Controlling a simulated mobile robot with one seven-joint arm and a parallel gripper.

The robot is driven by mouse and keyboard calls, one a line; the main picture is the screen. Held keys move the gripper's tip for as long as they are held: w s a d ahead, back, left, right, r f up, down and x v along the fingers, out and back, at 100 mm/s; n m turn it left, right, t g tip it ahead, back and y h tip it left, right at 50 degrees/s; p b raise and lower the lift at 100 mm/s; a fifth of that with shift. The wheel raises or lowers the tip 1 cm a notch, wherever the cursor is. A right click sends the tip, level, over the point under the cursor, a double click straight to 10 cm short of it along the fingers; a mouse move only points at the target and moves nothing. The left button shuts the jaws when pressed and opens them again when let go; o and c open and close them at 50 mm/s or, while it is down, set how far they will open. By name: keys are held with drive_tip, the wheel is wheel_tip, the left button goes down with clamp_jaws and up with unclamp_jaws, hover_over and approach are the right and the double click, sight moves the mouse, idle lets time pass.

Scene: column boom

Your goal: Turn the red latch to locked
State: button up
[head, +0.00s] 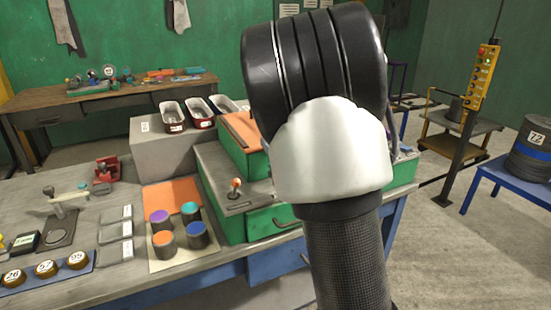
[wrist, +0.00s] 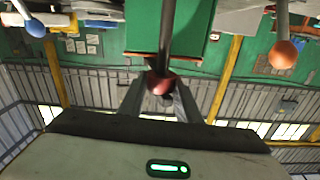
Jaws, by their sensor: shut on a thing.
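In the wrist view, a dark lever shaft (wrist: 166,35) ends in a red ball knob (wrist: 160,82), which I take for the red latch. My gripper (wrist: 160,100) is shut on this red knob, one finger on each side. The latch's base and any locked mark cannot be made out. In the head view, my black and white arm covers the gripper and the red latch.
An orange-knobbed lever (wrist: 283,54) and a blue-knobbed lever (wrist: 35,28) flank the red one in the wrist view. The orange lever (head: 236,185) also shows in the head view, left of my arm. Several colored-top cylinders (head: 163,241) stand on the bench nearby.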

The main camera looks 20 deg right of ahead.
drive_tip(key=n+y, duration=0.1)
drive_tip(key=n+g+y+b, duration=0.1)
drive_tip(key=y, duration=0.1)
drive_tip(key=n+y, duration=0.1)
drive_tip(key=y, duration=0.1)
drive_tip(key=shift+w+d+n+b, duration=0.1)
drive_tip(key=shift+d+n+b, duration=0.15)
drive_tip(key=shift+n+b, duration=0.1)
drive_tip(key=shift+o, duration=0.5)
drive_tip(key=shift+a+r+n+g+y, duration=0.1)
drive_tip(key=shift+a+n+g+y, duration=0.05)
drive_tip(key=shift+n+g+y, duration=0.85)
drive_tip(key=shift+a+n+g+y, duration=0.1)
drive_tip(key=shift+n+g+y, duration=0.5)
drive_tip(key=shift+y, duration=0.7)
drive_tip(key=shift+o, duration=0.2)
drive_tip(key=o, duration=0.9)
drive_tip(key=p+v, duration=0.1)
drive_tip(key=v, duration=1.6)
drive_tip(key=shift+d, duration=0.3)
